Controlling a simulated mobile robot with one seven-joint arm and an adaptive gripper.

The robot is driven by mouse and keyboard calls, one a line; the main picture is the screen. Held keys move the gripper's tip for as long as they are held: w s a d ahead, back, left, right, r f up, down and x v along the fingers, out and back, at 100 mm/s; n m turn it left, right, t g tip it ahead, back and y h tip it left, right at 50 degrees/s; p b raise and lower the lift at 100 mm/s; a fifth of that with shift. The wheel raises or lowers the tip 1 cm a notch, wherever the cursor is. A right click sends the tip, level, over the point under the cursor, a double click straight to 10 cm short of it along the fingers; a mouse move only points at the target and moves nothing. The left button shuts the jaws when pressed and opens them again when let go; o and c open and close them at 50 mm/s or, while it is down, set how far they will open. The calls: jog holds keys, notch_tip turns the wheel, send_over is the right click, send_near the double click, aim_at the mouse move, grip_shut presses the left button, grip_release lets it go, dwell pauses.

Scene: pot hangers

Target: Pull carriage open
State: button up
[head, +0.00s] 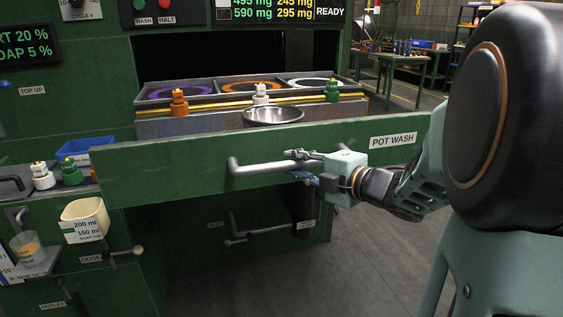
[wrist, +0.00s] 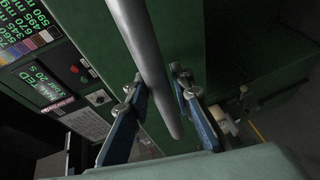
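The carriage has a long green front panel (head: 170,172) marked POT WASH, standing out in front of the machine body. A grey bar handle (head: 262,168) is fixed across its face, and it also crosses the wrist view (wrist: 148,62). Behind the panel lies a tray (head: 145,97) with purple, orange and white rings. My gripper (head: 298,166) is at the handle's right part. In the wrist view its blue fingers (wrist: 155,88) stand on either side of the bar, apart, with small gaps visible. The handle's right end is partly hidden by my gripper in the head view.
A metal bowl (head: 273,116) sits just behind the panel. Orange (head: 179,103), white (head: 261,95) and green (head: 332,91) capped fittings stand along the tray's front. A cream soap cup (head: 85,220) is at the left. Open floor (head: 390,270) lies at the lower right.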

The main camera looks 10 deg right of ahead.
jog(key=shift+o, duration=1.1)
jog(key=v, duration=0.7)
jog(key=shift+s, duration=0.25)
jog(key=shift+d+r, duration=0.1)
